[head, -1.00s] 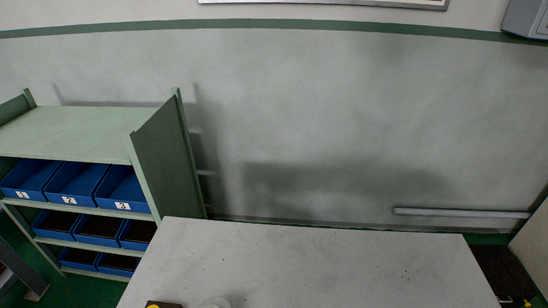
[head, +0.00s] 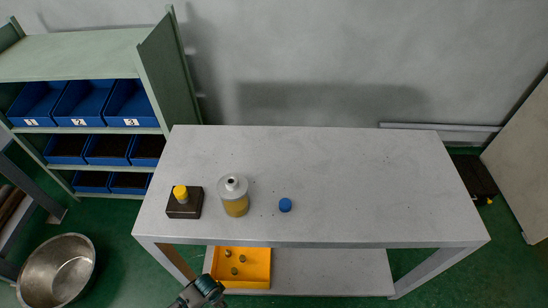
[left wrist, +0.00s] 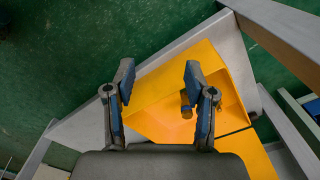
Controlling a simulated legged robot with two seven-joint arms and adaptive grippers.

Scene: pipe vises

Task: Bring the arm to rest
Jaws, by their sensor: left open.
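My left gripper (left wrist: 158,80) is open in the left wrist view, its two blue-and-grey fingers well apart with nothing held between them. Beyond the fingers is a yellow bin (left wrist: 160,85). In the head view, part of my left arm (head: 204,288) shows at the bottom edge, just left of the yellow bin (head: 256,281). The bin sits under the tabletop on a lower shelf and holds several small brass-coloured pieces. My right gripper is not in view.
A table (head: 350,180) bears a dark block (head: 184,210) with a yellow knob, a bottle of amber liquid (head: 235,204) and a blue cap (head: 285,205). Its right half is clear. A metal bowl (head: 58,268) and a green shelf (head: 80,50) with blue bins stand left.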

